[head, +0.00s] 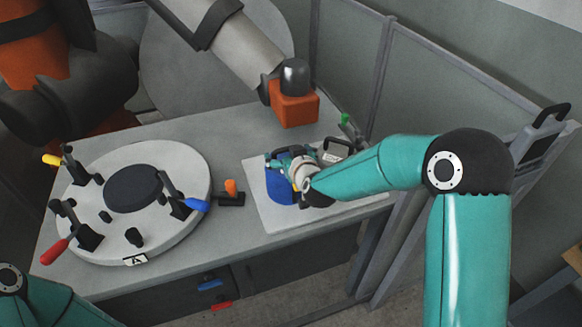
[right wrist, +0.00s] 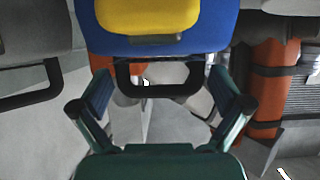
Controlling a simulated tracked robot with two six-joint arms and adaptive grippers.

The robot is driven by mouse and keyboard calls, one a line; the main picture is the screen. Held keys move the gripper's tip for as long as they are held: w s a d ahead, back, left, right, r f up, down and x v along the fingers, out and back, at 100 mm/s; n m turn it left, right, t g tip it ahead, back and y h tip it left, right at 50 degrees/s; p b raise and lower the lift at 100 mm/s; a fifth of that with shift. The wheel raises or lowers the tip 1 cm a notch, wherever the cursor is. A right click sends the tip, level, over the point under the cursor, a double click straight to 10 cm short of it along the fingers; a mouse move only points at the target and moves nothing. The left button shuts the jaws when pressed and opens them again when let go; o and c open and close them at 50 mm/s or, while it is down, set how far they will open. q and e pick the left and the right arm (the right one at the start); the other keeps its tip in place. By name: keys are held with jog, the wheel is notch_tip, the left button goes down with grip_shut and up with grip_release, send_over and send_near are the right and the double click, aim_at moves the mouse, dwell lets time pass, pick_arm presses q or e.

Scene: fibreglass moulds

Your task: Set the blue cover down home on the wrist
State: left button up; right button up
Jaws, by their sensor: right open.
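The blue cover (head: 281,188) is in the head view beside my right gripper (head: 278,160), partly hidden by it, over the pale board. In the right wrist view the blue cover (right wrist: 215,42) fills the top, with a yellow panel (right wrist: 150,14) and a black handle (right wrist: 158,88). My right gripper (right wrist: 160,98) is open, its fingers apart to either side of the handle. I cannot tell whether they touch it. The orange block (head: 294,108) with a black cap, at the end of the grey arm, looks like the wrist. My left gripper is out of view.
A round turntable (head: 192,225) with several coloured-handled clamps fills the left of the table. The pale board (head: 258,206) lies on the table to its right. A small orange-topped clamp (head: 231,192) stands between them. A panelled partition (head: 345,55) runs behind the table.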

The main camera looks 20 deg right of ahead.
jog(key=shift+w+f, duration=0.2)
jog(key=shift+w, duration=0.2)
jog(key=shift+c, duration=0.2)
jog(key=c, duration=1.5)
jog(key=shift+r, duration=0.1)
